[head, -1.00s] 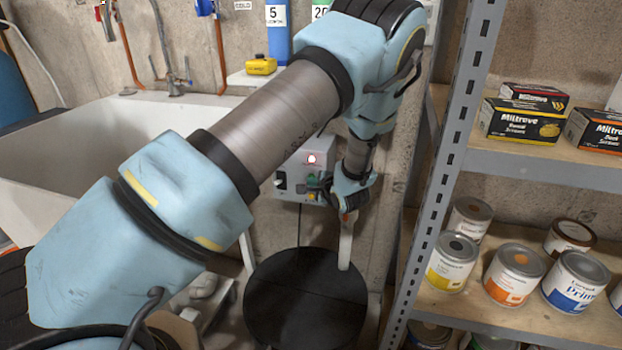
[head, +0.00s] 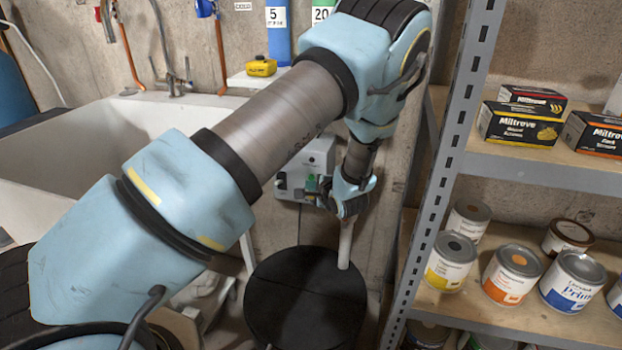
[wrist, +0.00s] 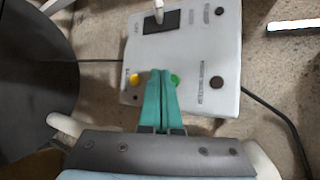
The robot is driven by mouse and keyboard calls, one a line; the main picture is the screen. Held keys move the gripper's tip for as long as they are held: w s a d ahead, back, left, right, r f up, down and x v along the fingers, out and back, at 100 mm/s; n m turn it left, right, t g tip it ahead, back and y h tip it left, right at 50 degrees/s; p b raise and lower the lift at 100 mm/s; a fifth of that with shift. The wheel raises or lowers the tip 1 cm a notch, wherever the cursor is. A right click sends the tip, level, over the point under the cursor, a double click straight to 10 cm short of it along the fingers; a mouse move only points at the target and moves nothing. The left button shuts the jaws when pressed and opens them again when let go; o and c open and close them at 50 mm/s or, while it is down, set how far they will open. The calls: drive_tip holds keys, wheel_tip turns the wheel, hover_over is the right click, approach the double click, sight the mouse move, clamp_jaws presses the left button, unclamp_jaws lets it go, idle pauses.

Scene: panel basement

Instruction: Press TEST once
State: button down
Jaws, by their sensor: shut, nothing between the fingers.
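The pale grey control box (head: 318,158) is on the wall behind my arm. In the wrist view, the box (wrist: 200,50) shows a yellow button (wrist: 134,80), a green button (wrist: 175,80), a dark round part (wrist: 217,82) and a black rectangular part (wrist: 158,22). The small labels are too blurred to read, so I cannot tell which control is TEST. My gripper (wrist: 161,73) is shut and empty, its green fingertips over the box face between the yellow and green buttons. I cannot tell whether they touch it. In the head view, my gripper (head: 325,187) is at the box's lower part.
A round black top (head: 306,300) is below the box. A metal shelf (head: 455,150) with paint cans (head: 513,272) and screw boxes (head: 520,122) stands close on the right. A white sink (head: 100,135) is on the left. A dark cable (wrist: 280,115) leaves the box.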

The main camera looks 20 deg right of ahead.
drive_tip(key=s+a+p, duration=0.2)
drive_tip(key=s+a, duration=0.1)
drive_tip(key=s, duration=0.1)
drive_tip(key=shift+a, duration=0.15)
idle(0.4)
drive_tip(key=shift+w, duration=0.1)
idle(0.4)
drive_tip(key=w+a+r+n+g+h+p, duration=0.15)
drive_tip(key=a+r+n+g+p, duration=0.4)
drive_tip(key=a+r+n, duration=0.7)
drive_tip(key=s+a+r+n+g, duration=0.2)
drive_tip(key=s+a+r, duration=0.2)
drive_tip(key=a, duration=0.3)
drive_tip(key=s+a+r+n+g+y+p, duration=0.1)
drive_tip(key=s+a+r+n+g, duration=0.1)
drive_tip(key=s+a+r, duration=0.3)
drive_tip(key=s+a+r+n+g+p, duration=0.1)
drive_tip(key=s+a+r+n, duration=0.3)
drive_tip(key=a, duration=0.5)
drive_tip(key=shift+s+a+r+g, duration=0.25)
drive_tip(key=shift+s+r+g, duration=0.05)
drive_tip(key=shift+g, duration=0.15)
